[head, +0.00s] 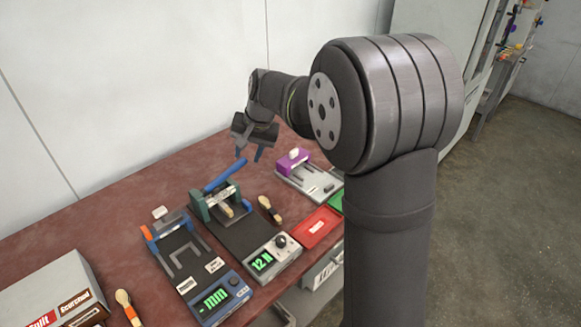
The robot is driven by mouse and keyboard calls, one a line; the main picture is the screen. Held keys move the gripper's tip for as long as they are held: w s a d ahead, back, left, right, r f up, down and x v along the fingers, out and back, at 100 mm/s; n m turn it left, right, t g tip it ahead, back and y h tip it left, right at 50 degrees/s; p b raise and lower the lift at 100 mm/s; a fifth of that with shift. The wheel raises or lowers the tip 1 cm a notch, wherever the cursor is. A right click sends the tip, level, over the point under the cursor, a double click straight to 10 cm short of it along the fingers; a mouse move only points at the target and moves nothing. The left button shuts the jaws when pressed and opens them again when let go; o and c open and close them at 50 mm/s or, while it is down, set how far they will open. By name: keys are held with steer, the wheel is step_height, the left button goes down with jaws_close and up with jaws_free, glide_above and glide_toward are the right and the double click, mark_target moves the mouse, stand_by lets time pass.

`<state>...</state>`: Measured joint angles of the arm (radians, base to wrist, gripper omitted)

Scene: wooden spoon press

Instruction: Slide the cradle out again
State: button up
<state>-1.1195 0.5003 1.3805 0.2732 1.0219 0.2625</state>
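The press, a dark-based device with a green frame (199,205) and a raised blue lever (225,174), stands in the middle of the table. A pale wooden piece (227,209) shows at the frame's front, probably part of a spoon in the cradle; the cradle itself is hard to tell apart from the frame. A display unit (270,258) reading "12 N" is at the press's front end. My gripper (248,154) is above and behind the press, pointing down, with its blue fingertips apart and nothing visible between them.
A measuring device (215,297) with an "mm" display stands left of the press. A spoon (269,209) lies to its right, another (127,307) at front left. A purple-block device (292,161), red tray (315,227), green tray (337,201) and box (55,289) stand around.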

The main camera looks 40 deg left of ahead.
mark_target(246, 202)
steer(key=a+f+n+h, duration=0.1)
steer(key=f+n, duration=0.2)
steer(key=f, duration=0.3)
steer(key=a+f+n+h, duration=0.1)
steer(key=f+n, duration=0.2)
steer(key=f, duration=0.4)
steer(key=s+f+n+t+h, duration=0.1)
steer(key=f+n, duration=0.2)
steer(key=f, duration=0.3)
steer(key=shift+s+a+f+n+h, duration=0.1)
steer(key=shift+a+f+n+h, duration=0.2)
steer(key=shift+a+f+h, duration=0.1)
steer(key=shift+c, duration=0.3)
jaws_close()
